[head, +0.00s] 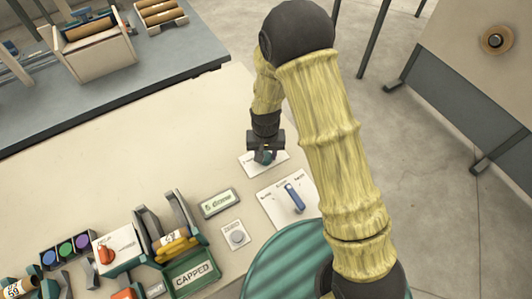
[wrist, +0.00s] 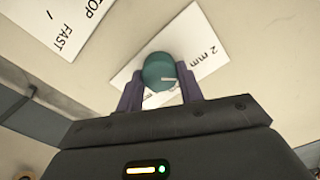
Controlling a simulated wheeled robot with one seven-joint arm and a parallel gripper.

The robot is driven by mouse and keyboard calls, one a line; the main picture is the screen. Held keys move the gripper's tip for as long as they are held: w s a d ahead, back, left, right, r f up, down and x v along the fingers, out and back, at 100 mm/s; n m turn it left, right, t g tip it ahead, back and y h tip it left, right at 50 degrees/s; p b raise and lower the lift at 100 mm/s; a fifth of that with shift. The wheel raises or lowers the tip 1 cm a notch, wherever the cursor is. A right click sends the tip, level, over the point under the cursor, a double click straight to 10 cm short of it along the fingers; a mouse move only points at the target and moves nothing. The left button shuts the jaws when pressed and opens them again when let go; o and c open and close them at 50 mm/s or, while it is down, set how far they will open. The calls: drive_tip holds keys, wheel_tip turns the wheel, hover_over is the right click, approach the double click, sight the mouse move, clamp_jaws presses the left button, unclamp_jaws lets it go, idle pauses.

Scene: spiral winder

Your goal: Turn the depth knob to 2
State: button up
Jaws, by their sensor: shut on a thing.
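The depth knob is a round teal knob (wrist: 159,70) on a white card (wrist: 203,38). The card reads "2 mm" to the right of the knob in the wrist view; its other end is partly hidden by a finger. A pale mark shows on the knob's lower side, away from the "2 mm" print. My gripper (wrist: 160,82) has its two purple fingers on either side of the knob, shut on it. In the head view my gripper (head: 265,146) points down over the knob (head: 265,157), which it partly covers.
A card with a blue lever (head: 294,197) lies right beside the knob card. A green display (head: 218,202), a grey button (head: 237,237) and a green "CAPPED" tray (head: 193,272) stand to the lower left. Bare bench lies left of my gripper.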

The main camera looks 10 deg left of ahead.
drive_tip(key=shift+w+r+n, duration=0.1)
drive_tip(key=shift+n, duration=1.2)
drive_tip(key=o, duration=1)
drive_tip(key=shift+r, duration=0.1)
wheel_tip(320, 180, up, 17)
drive_tip(key=b, duration=0.1)
